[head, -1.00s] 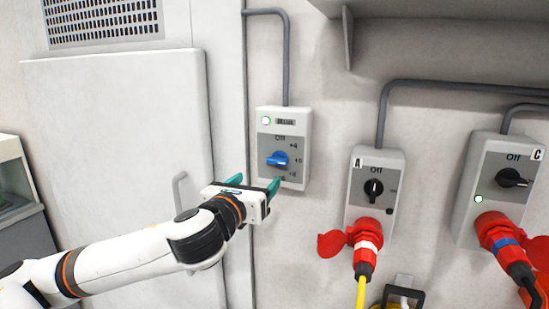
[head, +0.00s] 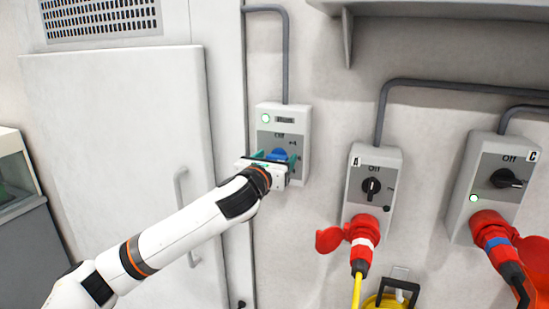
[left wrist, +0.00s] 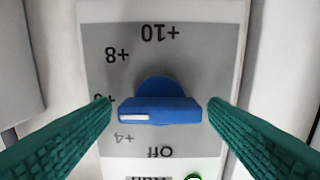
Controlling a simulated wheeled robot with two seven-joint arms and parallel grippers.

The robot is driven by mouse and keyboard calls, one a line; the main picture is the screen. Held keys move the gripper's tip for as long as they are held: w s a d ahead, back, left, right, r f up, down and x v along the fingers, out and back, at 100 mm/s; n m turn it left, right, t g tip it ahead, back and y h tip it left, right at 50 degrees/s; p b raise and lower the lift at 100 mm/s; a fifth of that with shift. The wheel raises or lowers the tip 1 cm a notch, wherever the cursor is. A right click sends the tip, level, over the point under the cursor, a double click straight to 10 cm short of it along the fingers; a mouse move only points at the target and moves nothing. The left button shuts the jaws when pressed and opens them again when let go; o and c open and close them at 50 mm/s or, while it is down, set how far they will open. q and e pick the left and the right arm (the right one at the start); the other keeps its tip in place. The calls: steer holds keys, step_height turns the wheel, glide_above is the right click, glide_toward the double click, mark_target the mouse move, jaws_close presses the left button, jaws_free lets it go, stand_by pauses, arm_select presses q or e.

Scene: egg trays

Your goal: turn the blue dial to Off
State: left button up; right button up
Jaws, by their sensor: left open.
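The blue dial (head: 278,153) is on a grey control box (head: 300,117) on the wall, partly hidden by my gripper in the head view. In the left wrist view the dial (left wrist: 160,108) shows upside down. Its bar lies level, with a white mark at its left end pointing towards the partly covered +6. The Off label (left wrist: 160,152) reads upside down below the dial. My left gripper (head: 275,158) is open at the dial. Its green fingers stand on either side of the bar, with a small gap visible at the right finger; contact on the left is unclear.
A green lamp (head: 266,118) glows on the control box. Box A (head: 371,160) and box C (head: 490,215), with black switches and red plugs, are to the right. A grey cabinet door (head: 120,130) with a handle is to the left. A shelf (head: 430,8) juts out above.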

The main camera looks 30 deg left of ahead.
steer(key=shift+d, duration=0.2)
arm_select(q)
steer(key=c, duration=1)
arm_select(e)
steer(key=shift+d, duration=0.1)
arm_select(q)
steer(key=shift+n, duration=0.5)
arm_select(e)
steer(key=shift+r, duration=0.25)
arm_select(q)
steer(key=n+p, duration=0.1)
steer(key=n, duration=0.2)
steer(key=shift+p, duration=0.3)
steer(key=n, duration=0.4)
steer(key=n+p, duration=0.1)
steer(key=n, duration=0.8)
steer(key=shift+a+f+n+p, duration=0.2)
steer(key=shift+f+n+p, duration=0.1)
steer(key=shift+n+p, duration=0.1)
arm_select(e)
step_height(320, 180, up, 3)
steer(key=shift+s+f, duration=0.1)
arm_select(q)
steer(key=shift+n, duration=0.3)
